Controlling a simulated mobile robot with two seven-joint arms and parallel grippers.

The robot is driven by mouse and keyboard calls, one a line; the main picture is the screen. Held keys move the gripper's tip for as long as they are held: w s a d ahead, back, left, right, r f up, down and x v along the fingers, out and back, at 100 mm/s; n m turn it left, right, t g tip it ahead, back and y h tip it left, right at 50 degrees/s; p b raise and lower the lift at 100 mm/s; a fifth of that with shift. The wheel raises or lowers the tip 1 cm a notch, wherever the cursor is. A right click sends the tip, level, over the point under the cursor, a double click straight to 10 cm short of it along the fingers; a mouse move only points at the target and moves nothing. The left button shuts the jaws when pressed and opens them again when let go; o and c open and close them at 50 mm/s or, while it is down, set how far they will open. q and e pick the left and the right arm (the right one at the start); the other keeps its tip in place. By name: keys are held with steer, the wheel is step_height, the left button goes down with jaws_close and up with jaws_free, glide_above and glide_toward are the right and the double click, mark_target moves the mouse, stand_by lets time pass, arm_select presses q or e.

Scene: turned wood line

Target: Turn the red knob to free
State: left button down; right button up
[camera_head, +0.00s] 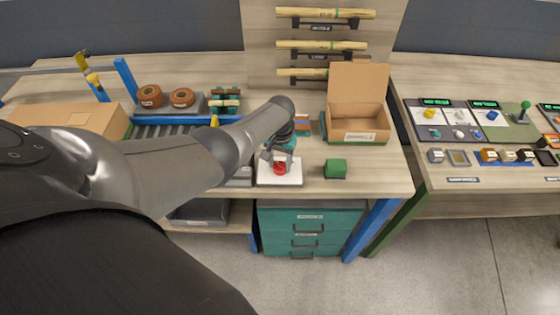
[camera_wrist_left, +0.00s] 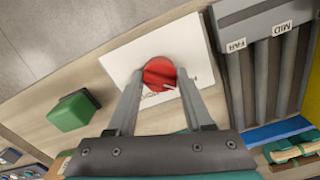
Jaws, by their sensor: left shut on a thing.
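The red knob (camera_head: 280,169) sits on a white plate (camera_head: 292,179) near the front edge of the wooden bench. In the left wrist view the round red knob (camera_wrist_left: 159,73) shows between the two fingers, on the white plate (camera_wrist_left: 197,40) with some dark lettering partly hidden by a finger. My left gripper (camera_head: 279,163) reaches down from above and is shut on the knob, one finger on each side; it fills the lower middle of the left wrist view (camera_wrist_left: 157,88). The knob's setting cannot be read. My right gripper is not in view.
A green block (camera_head: 335,168) stands just right of the plate. An open cardboard box (camera_head: 357,122) stands behind it. Left of the plate are grey channels labelled MID and FAR (camera_wrist_left: 262,22). A teal drawer unit (camera_head: 310,230) is below the bench.

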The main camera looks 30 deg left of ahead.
mark_target(280, 163)
arm_select(q)
steer(key=shift+c, duration=1.5)
jaws_free()
steer(key=shift+r, duration=0.1)
step_height(280, 163, up, 6)
steer(key=p, duration=0.3)
step_height(280, 163, up, 9)
steer(key=p, duration=0.2)
